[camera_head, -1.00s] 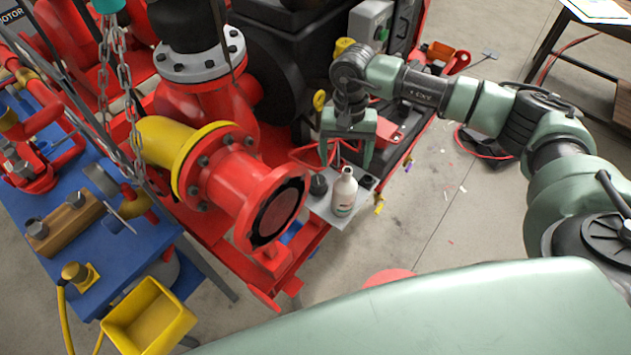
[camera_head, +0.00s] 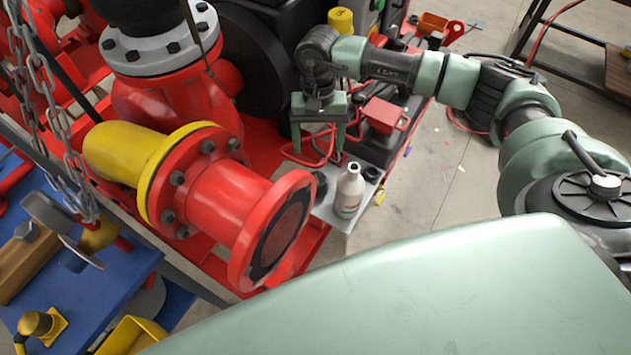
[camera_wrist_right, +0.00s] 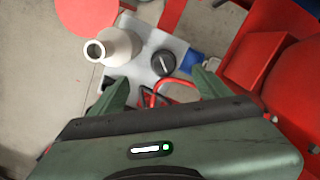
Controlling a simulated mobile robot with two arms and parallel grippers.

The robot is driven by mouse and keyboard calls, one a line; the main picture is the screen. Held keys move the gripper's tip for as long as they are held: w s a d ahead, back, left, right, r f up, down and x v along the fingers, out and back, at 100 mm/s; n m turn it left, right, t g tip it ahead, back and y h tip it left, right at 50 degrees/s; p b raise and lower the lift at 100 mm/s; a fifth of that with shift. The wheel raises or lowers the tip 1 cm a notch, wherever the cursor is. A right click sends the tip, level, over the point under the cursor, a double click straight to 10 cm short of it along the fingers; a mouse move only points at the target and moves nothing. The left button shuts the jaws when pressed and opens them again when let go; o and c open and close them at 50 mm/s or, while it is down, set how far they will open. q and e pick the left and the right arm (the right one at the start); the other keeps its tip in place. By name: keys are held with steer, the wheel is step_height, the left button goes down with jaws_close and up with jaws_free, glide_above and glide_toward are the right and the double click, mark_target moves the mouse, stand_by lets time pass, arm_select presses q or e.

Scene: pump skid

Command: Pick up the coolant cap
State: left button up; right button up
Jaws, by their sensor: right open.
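The coolant cap, seemingly the round black ridged cap (camera_wrist_right: 163,63), stands on a small light-grey shelf (camera_wrist_right: 140,72) in the right wrist view. In the head view the cap (camera_head: 320,184) is a small dark shape left of a white bottle (camera_head: 349,192). My right gripper (camera_head: 320,140) is open and empty, pointing down above and behind the cap. In the wrist view the cap lies just beyond the fingertips of the right gripper (camera_wrist_right: 160,86), between their lines, with no visible contact. My left gripper is out of view.
The open-necked white bottle stands close beside the cap. A large red pipe flange (camera_head: 272,230) rises left of the shelf. A red wire-like handle (camera_wrist_right: 165,95) lies near the fingers. A red box (camera_head: 382,114) is right of the gripper. Open floor (camera_head: 450,185) lies further right.

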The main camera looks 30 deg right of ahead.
steer(key=b, duration=1.2)
glide_toward(318, 182)
steer(key=f, duration=0.5)
steer(key=shift+s+a+f, duration=0.15)
steer(key=shift+s+f, duration=0.05)
steer(key=shift+s, duration=0.05)
step_height(318, 182, down, 2)
steer(key=shift+s+f+b, duration=0.1)
steer(key=shift+s+b, duration=0.05)
steer(key=shift+b, duration=0.2)
steer(key=f, duration=0.2)
steer(key=f+b, duration=0.2)
steer(key=f, duration=0.1)
steer(key=shift+w+f, duration=0.3)
steer(key=c, duration=1.4)
step_height(318, 182, up, 20)
steer(key=p, duration=0.9)
